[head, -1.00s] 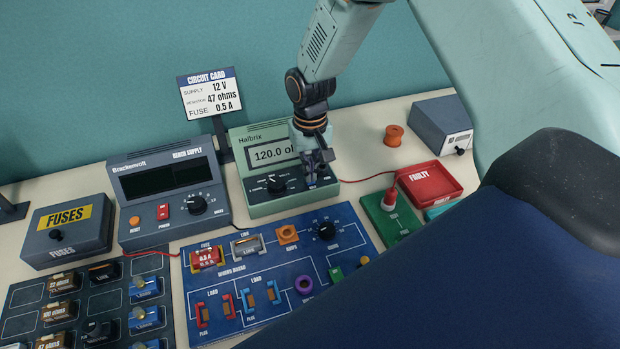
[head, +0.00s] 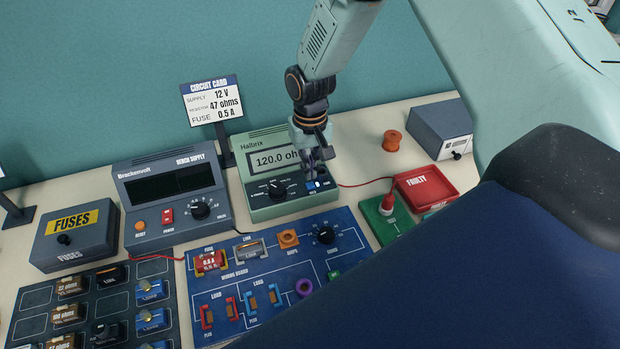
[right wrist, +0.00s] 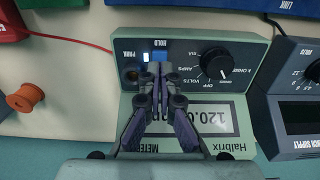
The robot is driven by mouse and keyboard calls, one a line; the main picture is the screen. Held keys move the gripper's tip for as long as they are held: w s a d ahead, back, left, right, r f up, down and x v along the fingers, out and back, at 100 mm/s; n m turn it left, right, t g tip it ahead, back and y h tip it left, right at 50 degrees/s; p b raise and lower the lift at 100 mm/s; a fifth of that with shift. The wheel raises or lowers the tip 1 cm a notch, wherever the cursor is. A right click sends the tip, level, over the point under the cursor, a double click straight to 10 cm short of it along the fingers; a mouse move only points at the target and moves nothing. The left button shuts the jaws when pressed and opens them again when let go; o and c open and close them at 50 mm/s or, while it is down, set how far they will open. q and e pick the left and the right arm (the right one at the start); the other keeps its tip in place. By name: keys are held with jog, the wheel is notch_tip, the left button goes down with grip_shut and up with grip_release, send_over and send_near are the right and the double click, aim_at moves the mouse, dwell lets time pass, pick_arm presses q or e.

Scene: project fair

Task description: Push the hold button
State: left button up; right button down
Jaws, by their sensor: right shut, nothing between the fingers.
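The green Halbrix meter (head: 246,201) stands on the table, its display reading 120.0 with the unit partly covered. Its blue hold button (right wrist: 158,57) sits under the HOLD label in the right wrist view, beside a small white lit patch. In the head view the button (head: 312,185) shows small at the meter's lower right. My right gripper (right wrist: 157,78) is shut and empty, fingertips close to the button in the wrist view. In the head view the right gripper (head: 319,168) is in front of the meter's right side; contact cannot be told. My left gripper is not in view.
The meter's dial (head: 277,189) is left of the button. A bench supply (head: 170,187) stands left, the blue wiring board (head: 275,270) in front. An orange spool (head: 392,140) stands behind the red tray (head: 428,185).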

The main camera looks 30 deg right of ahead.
aim_at(310, 185)
notch_tip(310, 185, up, 7)
jog(key=p, duration=0.6)
jog(key=shift+f, duration=0.1)
dwell(0.5)
